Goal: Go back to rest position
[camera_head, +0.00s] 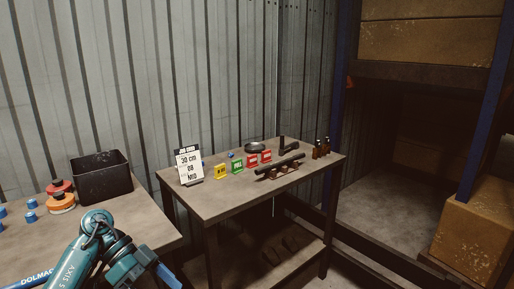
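Part of one of my teal arms (110,250) shows at the bottom left, in front of the left table. Its gripper is out of the picture. My other arm and its gripper do not show either. A dark hose (279,166) lies on a small rack on the right table (222,205), with no gripper near it.
Yellow (220,172), green (237,167) and red (252,161) tags stand on the right table. A black bin (102,178) and orange-red round parts (61,202) are on the left table (130,218). Shelving with boxes (475,240) is at right. Floor shows beyond the right table.

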